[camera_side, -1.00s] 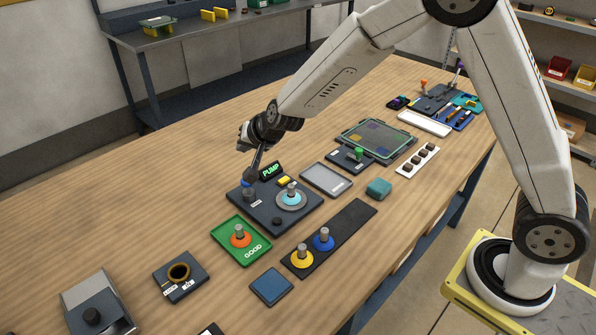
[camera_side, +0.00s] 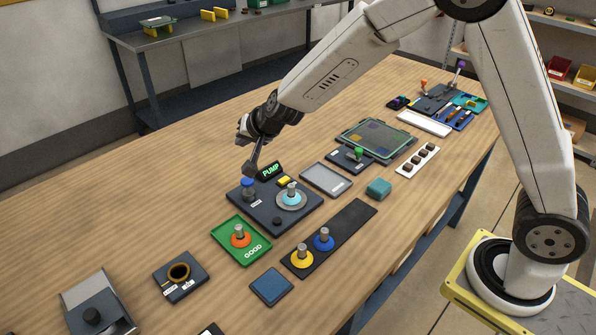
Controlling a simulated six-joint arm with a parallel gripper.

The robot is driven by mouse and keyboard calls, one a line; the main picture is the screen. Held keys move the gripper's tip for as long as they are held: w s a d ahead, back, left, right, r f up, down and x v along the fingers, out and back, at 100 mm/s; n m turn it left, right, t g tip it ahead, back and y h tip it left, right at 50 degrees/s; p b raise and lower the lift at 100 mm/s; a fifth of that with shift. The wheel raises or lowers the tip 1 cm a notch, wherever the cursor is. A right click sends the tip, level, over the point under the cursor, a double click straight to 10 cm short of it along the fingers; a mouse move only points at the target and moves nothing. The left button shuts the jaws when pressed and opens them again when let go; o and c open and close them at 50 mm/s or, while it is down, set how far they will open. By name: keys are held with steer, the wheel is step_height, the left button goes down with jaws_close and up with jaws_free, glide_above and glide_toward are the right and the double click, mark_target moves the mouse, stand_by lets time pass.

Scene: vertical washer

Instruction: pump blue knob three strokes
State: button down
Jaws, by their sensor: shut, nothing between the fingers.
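The blue knob (camera_side: 247,183) tops a short dark post at the left corner of the dark pump panel (camera_side: 262,216). A sign on the panel (camera_side: 271,170) reads PUMP in lit green letters. A yellow button (camera_side: 284,180) and a silver dish with a cyan disc and grey peg (camera_side: 291,196) are also on the panel. My gripper (camera_side: 247,171) points down just above the blue knob. Its fingers are shut with nothing between them. A small gap seems to lie between fingertips and knob, though contact is hard to judge from this angle.
A green GOOD tray (camera_side: 256,251) with an orange pegged disc lies in front of the panel. A black strip (camera_side: 346,223) carries yellow and blue pegged discs. A grey tray (camera_side: 326,180) lies to the right.

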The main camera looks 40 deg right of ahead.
mark_target(249, 182)
steer(key=shift+f, duration=0.25)
steer(key=shift+f, duration=4.05)
steer(key=shift+f, duration=0.2)
steer(key=shift+f, duration=0.25)
